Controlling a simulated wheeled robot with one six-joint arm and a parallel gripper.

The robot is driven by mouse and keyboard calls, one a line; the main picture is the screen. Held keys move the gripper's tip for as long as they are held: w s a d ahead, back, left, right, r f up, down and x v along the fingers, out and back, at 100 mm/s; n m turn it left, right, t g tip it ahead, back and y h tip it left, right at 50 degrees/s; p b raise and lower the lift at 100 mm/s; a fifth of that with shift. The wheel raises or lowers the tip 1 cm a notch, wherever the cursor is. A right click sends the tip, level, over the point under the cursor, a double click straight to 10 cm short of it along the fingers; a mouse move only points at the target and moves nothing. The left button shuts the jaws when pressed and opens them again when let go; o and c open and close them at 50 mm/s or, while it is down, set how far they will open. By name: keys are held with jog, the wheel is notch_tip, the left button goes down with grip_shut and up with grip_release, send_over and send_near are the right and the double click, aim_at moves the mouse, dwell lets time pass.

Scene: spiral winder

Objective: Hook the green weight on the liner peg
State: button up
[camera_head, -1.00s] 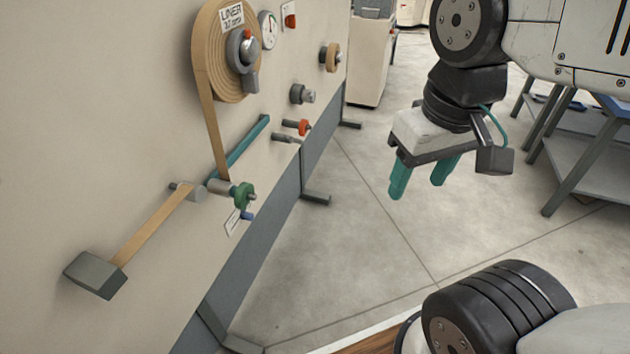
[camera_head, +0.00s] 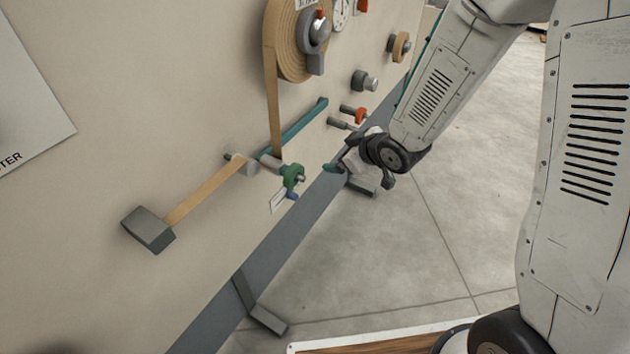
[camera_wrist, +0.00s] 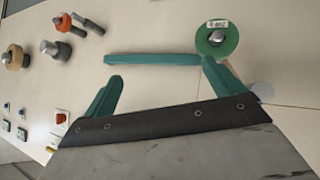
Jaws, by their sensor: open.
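The green weight (camera_head: 292,175) is a disc on a short grey stub beside the lower end of the teal arm on the machine face. The wrist view shows its round face with a small white label (camera_wrist: 217,25). My gripper (camera_head: 338,167) is open and empty, low by the panel, right of the green weight. In the wrist view my gripper (camera_wrist: 163,72) has its right finger overlapping the weight's lower edge; I cannot tell whether they touch. Right of the teal arm are a bare grey peg (camera_head: 340,124) and a peg with an orange weight (camera_head: 360,114). No readable label marks the liner peg.
The liner roll (camera_head: 292,45) hangs above, its tan strip running down to a roller (camera_head: 246,164) and on to a grey block (camera_head: 149,230). The teal arm (camera_head: 303,123) slants across the panel. A grey knob (camera_head: 364,82) protrudes nearby. Open floor lies right of the panel.

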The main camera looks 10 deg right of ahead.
aim_at(294, 177)
jog(key=a+f+y, duration=0.1)
jog(key=a+f, duration=0.1)
jog(key=s+a+f+n+y, duration=0.1)
jog(key=a+f+y, duration=0.1)
jog(key=a, duration=0.1)
jog(key=s+a+f+n+y, duration=0.1)
jog(key=a+f+y, duration=0.1)
jog(key=f, duration=0.1)
jog(key=shift+s+a, duration=0.1)
jog(key=shift+a, duration=0.1)
jog(key=shift+a+f, duration=0.2)
jog(key=shift+a, duration=0.05)
jog(key=x, duration=0.7)
jog(key=shift+a, duration=0.15)
jog(key=c, duration=1.8)
jog(key=shift+r, duration=0.1)
